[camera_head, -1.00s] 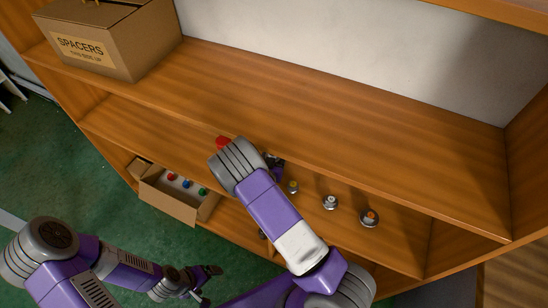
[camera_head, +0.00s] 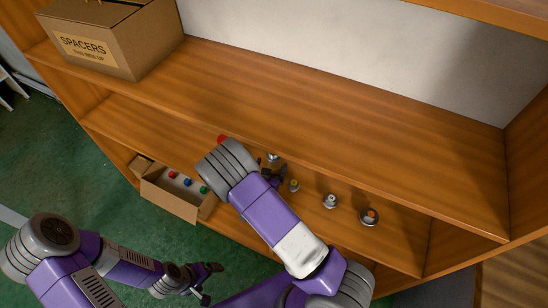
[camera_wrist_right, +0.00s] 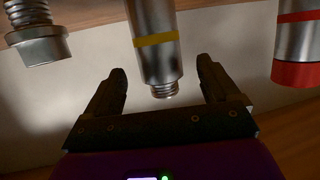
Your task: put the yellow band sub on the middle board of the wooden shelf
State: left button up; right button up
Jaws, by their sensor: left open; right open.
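The yellow band sub (camera_wrist_right: 157,40) is a grey metal cylinder with a yellow ring and a threaded tip. In the right wrist view it lies between the spread fingers of my right gripper (camera_wrist_right: 163,88), with gaps on both sides. Its other end is out of that frame. Whether the sub touches the board is unclear. My left gripper (camera_head: 207,283) is open and empty, low over the floor.
A red-banded part (camera_wrist_right: 300,45) and a plain threaded part (camera_wrist_right: 38,38) flank the sub. A spacers box (camera_head: 110,40) sits on the board above, otherwise clear. An open cardboard box (camera_head: 168,205) is lower down.

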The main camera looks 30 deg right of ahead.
jog(key=v, duration=0.5)
jog(key=shift+s+a, duration=0.15)
dwell(0.3)
